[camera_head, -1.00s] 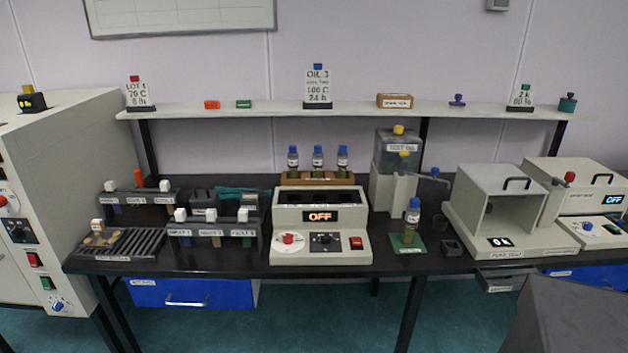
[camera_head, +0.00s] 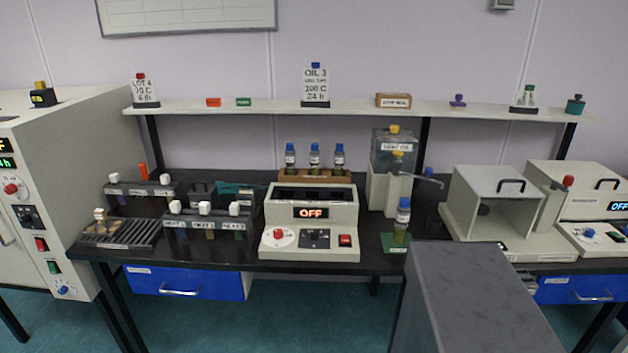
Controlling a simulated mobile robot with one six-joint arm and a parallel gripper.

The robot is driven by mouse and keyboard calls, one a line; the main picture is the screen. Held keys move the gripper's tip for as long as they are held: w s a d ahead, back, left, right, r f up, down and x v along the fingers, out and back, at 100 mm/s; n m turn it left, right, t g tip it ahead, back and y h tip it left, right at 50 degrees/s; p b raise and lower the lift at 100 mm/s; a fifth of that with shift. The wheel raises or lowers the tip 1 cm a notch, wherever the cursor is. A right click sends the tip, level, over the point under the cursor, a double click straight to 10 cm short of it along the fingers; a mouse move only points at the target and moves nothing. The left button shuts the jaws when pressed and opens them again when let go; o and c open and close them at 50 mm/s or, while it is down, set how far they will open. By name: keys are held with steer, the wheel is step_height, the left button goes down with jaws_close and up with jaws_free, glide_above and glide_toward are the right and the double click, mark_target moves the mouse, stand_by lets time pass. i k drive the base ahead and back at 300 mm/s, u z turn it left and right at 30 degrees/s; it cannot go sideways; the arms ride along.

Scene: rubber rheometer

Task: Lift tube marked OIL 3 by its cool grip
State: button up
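Three blue-capped tubes, a left one (camera_head: 290,158), a middle one (camera_head: 315,158) and a right one (camera_head: 339,158), stand upright in a wooden rack (camera_head: 350,179) behind the heating block. A fourth blue-capped tube (camera_head: 402,220) stands upright on a green mat (camera_head: 388,245) right of the block. Their markings are too small to read, so I cannot tell which is OIL 3. A card (camera_head: 316,86) reading OIL 3, 100 C, 24 h stands on the shelf. My gripper is not in view.
The heating block (camera_head: 310,240) shows OFF. An oil dispenser (camera_head: 393,160) stands behind the mat. A pale open-fronted box (camera_head: 495,205) is at right, specimen racks (camera_head: 205,235) at left. A large grey block, apparently mine, fills the lower right foreground and hides part of the bench.

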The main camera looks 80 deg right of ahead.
mark_target(339, 160)
steer(key=u, duration=0.65)
steer(key=k, duration=2.75)
steer(key=z, duration=0.5)
